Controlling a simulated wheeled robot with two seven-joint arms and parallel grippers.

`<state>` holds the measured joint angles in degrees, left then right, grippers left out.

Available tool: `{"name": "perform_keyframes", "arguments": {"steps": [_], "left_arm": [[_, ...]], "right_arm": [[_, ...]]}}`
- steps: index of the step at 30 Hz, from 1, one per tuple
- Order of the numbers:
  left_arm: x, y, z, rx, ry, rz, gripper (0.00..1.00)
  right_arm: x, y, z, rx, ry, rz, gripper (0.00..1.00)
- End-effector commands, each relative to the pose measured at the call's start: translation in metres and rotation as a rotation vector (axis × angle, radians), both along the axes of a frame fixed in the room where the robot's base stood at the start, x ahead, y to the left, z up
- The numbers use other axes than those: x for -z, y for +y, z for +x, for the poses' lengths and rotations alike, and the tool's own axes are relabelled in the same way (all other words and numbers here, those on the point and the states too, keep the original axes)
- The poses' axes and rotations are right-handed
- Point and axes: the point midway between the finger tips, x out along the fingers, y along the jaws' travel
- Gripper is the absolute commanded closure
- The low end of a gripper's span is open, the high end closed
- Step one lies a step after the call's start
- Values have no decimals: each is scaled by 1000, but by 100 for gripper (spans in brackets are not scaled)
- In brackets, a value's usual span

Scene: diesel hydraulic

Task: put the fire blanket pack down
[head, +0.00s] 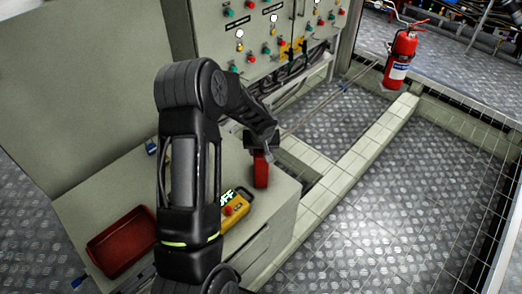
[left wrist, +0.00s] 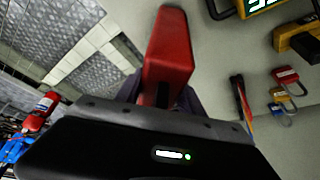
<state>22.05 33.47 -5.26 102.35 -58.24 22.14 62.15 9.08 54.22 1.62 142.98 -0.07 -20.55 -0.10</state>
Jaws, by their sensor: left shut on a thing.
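The fire blanket pack (head: 261,171) is a narrow red box, seen in the head view upright above the grey cabinet top (head: 282,194), near its right edge. My left gripper (head: 258,148) is shut on the pack and reaches it from above. The pack also shows in the left wrist view (left wrist: 169,50), jutting out from between the fingers, which are mostly hidden behind the gripper body. I cannot tell whether its lower end touches the top. My right gripper is in neither view.
A yellow device (head: 235,205) with a lit display lies close by on the cabinet top. A red tray (head: 122,240) lies at left. Several padlocks (left wrist: 287,75) show in the left wrist view. A control panel stands behind; a fire extinguisher (head: 400,60) is farther right.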

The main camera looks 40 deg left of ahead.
Motion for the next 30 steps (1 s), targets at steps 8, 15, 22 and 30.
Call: {"name": "perform_keyframes", "arguments": {"steps": [8,15,22,30], "left_arm": [[-1,0,1,0,-4,2,100],[2,0,0,0,-1,1,45],[2,0,0,0,-1,1,33],[-2,0,0,0,-1,1,33]], "right_arm": [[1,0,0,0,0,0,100],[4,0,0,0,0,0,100],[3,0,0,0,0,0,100],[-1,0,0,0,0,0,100]]}}
